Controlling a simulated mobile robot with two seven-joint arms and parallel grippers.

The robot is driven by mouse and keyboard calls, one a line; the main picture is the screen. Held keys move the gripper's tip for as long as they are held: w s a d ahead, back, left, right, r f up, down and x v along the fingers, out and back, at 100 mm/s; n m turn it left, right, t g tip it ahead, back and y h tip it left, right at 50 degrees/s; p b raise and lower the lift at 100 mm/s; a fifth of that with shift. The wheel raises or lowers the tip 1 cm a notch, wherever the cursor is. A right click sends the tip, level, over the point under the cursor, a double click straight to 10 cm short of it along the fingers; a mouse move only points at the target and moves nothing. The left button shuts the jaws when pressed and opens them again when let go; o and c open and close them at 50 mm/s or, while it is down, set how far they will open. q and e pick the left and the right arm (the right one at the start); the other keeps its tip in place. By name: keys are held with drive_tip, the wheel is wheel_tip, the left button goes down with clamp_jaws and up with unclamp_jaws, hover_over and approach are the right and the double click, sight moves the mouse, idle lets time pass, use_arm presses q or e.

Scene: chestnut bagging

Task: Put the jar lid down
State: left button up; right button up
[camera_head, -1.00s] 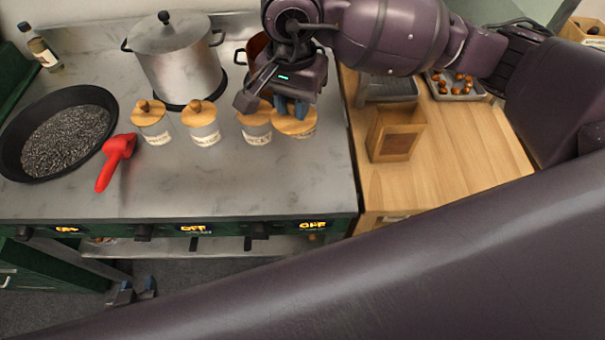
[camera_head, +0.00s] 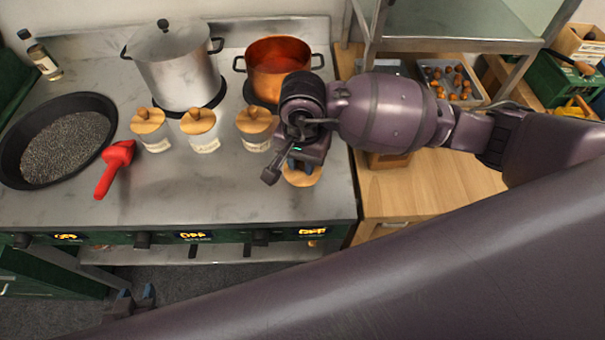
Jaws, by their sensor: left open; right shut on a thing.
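My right gripper (camera_head: 300,165) is shut on a round wooden jar lid (camera_head: 302,179), seen low over the stove top near its front right part. I cannot tell whether the lid touches the surface. The jar at the right end of the row is hidden behind my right gripper and wrist. My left gripper (camera_head: 134,297) is open and empty, low at the lower left, in front of the stove.
Three lidded jars (camera_head: 205,144) stand in a row left of my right gripper. Behind are a steel pot (camera_head: 178,75) and a copper pot (camera_head: 278,72). A black pan (camera_head: 98,103) and a red scoop (camera_head: 112,172) lie left. Front-centre stove top is clear.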

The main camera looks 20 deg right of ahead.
sight(303, 177)
drive_tip(key=shift+f, duration=2.85)
drive_tip(key=shift+f, duration=0.1)
drive_tip(key=o, duration=0.9)
